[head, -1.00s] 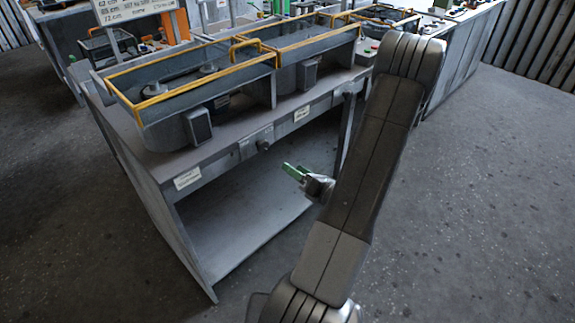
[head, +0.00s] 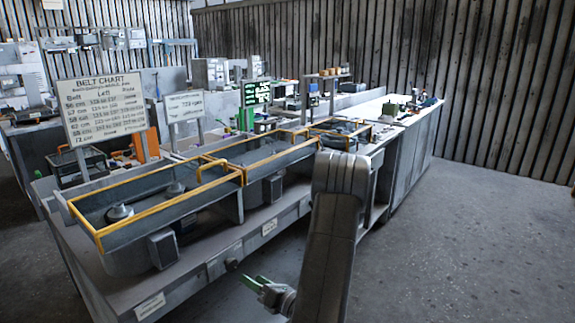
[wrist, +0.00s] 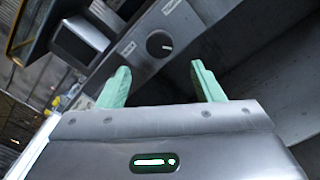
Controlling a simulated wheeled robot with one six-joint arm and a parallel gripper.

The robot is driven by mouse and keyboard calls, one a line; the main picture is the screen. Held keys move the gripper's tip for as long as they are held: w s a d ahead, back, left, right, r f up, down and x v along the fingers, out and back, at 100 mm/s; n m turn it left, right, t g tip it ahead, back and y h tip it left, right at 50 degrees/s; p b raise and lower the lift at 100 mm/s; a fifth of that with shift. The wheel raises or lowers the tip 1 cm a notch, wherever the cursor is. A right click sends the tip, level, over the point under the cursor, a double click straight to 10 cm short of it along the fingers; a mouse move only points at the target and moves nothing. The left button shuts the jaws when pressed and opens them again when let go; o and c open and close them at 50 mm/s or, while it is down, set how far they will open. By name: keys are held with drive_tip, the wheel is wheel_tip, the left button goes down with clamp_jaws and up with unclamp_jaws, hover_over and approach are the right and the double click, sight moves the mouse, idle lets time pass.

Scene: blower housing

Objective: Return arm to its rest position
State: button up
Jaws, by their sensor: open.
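My gripper (head: 256,283) shows low in the head view, in front of the bench front and below its top edge. In the wrist view, its two green fingers (wrist: 162,88) stand wide apart with nothing between them. My arm rises on the right of the gripper and hides part of the bench. Beyond the fingers in the wrist view is the bench's front panel with a black knob (wrist: 160,43).
The bench (head: 205,272) carries yellow-railed blower housings (head: 120,238) with motors (head: 163,249). A belt chart (head: 103,105) and a smaller sign (head: 185,106) stand behind. A white-topped counter (head: 400,118) is at the back right. The floor (head: 480,230) at right is clear.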

sight(233, 267)
drive_tip(key=p+x, duration=0.1)
drive_tip(key=x, duration=0.7)
drive_tip(key=shift+w+a, duration=0.1)
